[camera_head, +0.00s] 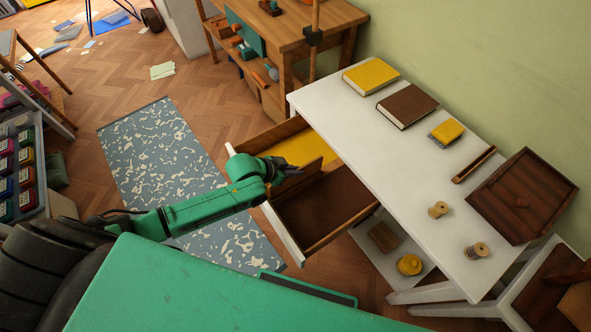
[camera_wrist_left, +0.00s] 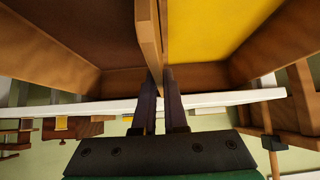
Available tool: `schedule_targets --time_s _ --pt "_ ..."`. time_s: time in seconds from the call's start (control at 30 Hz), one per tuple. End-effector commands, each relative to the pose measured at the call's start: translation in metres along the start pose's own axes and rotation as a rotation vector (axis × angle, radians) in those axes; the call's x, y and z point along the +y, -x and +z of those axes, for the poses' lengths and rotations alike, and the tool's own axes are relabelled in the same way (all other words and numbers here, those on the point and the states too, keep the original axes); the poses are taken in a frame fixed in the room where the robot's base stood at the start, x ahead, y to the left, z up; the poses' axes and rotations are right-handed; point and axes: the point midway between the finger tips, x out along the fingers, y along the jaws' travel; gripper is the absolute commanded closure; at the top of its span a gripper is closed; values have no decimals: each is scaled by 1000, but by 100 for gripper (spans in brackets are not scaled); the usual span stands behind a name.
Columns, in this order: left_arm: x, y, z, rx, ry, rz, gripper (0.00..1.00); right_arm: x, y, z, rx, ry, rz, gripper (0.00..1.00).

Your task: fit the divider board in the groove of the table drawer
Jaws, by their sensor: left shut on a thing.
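The table drawer (camera_head: 287,237) stands pulled out from the white table, with a white front and wooden walls. The divider board (camera_wrist_left: 150,35) is a thin wooden panel standing upright across the drawer, between a yellow-floored part and a brown-floored part. It also shows in the head view (camera_head: 312,172), partly behind my gripper. My left gripper (camera_head: 291,170) is shut on the board near one end, and its two dark fingers (camera_wrist_left: 160,88) lie on either side of it. The groove is hidden, so I cannot tell whether the board sits fully in it. My right gripper is out of view.
A patterned rug (camera_head: 160,150) lies left of the drawer. A workbench (camera_head: 290,40) stands behind.

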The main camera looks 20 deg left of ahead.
Motion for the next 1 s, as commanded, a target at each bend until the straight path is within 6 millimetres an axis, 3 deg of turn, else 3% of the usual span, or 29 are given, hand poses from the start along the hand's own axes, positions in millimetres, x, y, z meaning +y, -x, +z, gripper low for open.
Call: schedule_targets --time_s 0.4,1.0 --pt "0 0 0 1 0 0 100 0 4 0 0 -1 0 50" --pt "0 -10 10 1 0 0 100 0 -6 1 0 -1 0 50"
